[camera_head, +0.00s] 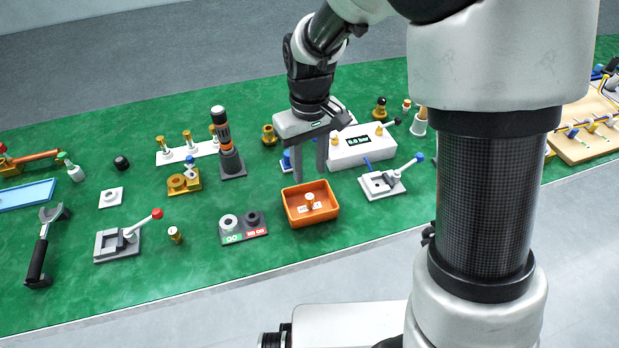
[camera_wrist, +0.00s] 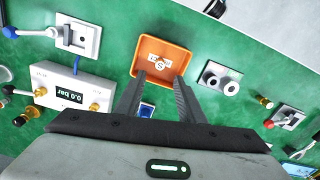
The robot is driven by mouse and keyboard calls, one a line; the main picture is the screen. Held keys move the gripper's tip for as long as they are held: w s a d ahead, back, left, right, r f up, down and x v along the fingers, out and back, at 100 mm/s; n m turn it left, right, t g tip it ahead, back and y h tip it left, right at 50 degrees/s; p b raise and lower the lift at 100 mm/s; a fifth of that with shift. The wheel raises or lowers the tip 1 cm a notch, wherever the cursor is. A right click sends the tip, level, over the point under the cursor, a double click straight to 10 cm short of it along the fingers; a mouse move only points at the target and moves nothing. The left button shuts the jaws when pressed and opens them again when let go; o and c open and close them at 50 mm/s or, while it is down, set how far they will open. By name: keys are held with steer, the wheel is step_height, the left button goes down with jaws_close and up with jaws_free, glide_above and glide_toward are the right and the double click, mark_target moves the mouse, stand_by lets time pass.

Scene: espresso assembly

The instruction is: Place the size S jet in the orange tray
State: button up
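The orange tray (camera_head: 290,216) stands on the green mat near its front edge, and it also shows in the wrist view (camera_wrist: 178,47). A small jet (camera_head: 310,198) with a pale top stands inside it. In the wrist view the jet (camera_wrist: 160,64) shows a letter S on its top. My gripper (camera_head: 309,177) is just behind and above the tray in the head view. In the wrist view its two fingers (camera_wrist: 159,82) are spread apart with nothing held between them, and their tips point toward the tray and jet.
A grey stand (camera_head: 256,238) with two round holders and green and red labels is left of the tray. A white pressure box (camera_head: 365,150) reading 0.0 bar stands behind right. A toggle clamp (camera_head: 383,184) is to the right. A black-and-orange tool (camera_head: 228,150) stands upright behind left.

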steer(key=s+d+r+m+t, duration=0.1)
steer(key=s+d+r, duration=0.2)
steer(key=r, duration=0.4)
steer(key=s+d+r+m+t, duration=0.1)
steer(key=s+d+r+t, duration=0.2)
steer(key=r, duration=0.4)
steer(key=s+d+r+m+t, duration=0.1)
steer(key=s+d+r+m, duration=0.2)
steer(key=s+d, duration=0.3)
steer(key=s, duration=0.4)
steer(key=shift+s+d+r+t, duration=0.3)
steer(key=shift+s, duration=0.05)
steer(key=shift+c, duration=0.5)
steer(key=shift+a, duration=0.15)
